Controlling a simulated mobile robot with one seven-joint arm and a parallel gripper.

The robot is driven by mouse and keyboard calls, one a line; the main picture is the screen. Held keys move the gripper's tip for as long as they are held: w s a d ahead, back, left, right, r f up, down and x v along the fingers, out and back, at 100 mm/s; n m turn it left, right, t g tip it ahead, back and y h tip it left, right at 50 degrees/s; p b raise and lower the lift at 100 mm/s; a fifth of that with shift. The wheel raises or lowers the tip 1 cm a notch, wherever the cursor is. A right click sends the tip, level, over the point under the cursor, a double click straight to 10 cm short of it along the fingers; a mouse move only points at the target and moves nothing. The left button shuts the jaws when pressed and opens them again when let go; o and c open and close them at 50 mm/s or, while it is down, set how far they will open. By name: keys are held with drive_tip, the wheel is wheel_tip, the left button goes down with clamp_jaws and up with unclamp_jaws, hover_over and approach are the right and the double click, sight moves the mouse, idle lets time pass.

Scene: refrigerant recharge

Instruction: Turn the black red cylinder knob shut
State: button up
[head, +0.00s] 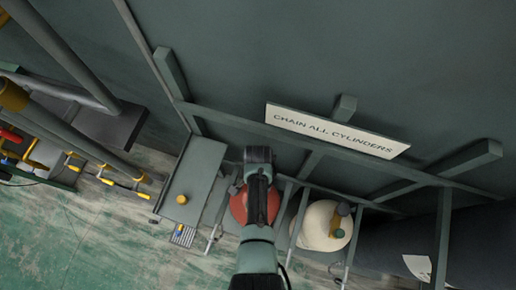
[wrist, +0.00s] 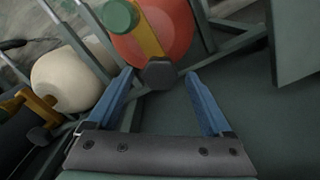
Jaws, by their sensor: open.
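The red cylinder (head: 238,209) stands in the rack, partly hidden by my arm in the head view. It also shows at the top of the wrist view (wrist: 178,28), with a yellow valve (wrist: 149,38), a green knob (wrist: 118,16) and a black knob (wrist: 159,72). My gripper (wrist: 159,76) is open, its two blue fingers spread wide. The black knob appears between the fingertips, with a gap on both sides; I cannot tell its depth relative to them. In the head view my arm hides the valve and knobs.
A cream cylinder (head: 316,226) stands to the right, with its own green and black knobs. Rack bars (wrist: 229,50) run beside the red cylinder. A grey-green bench (head: 190,182) is to the left. A "CHAIN ALL CYLINDERS" sign (head: 336,131) hangs above. Pipes with yellow handles are far left.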

wheel_tip(320, 180, up, 13)
drive_tip(key=p, duration=0.3)
drive_tip(key=shift+f, duration=0.15)
idle(0.5)
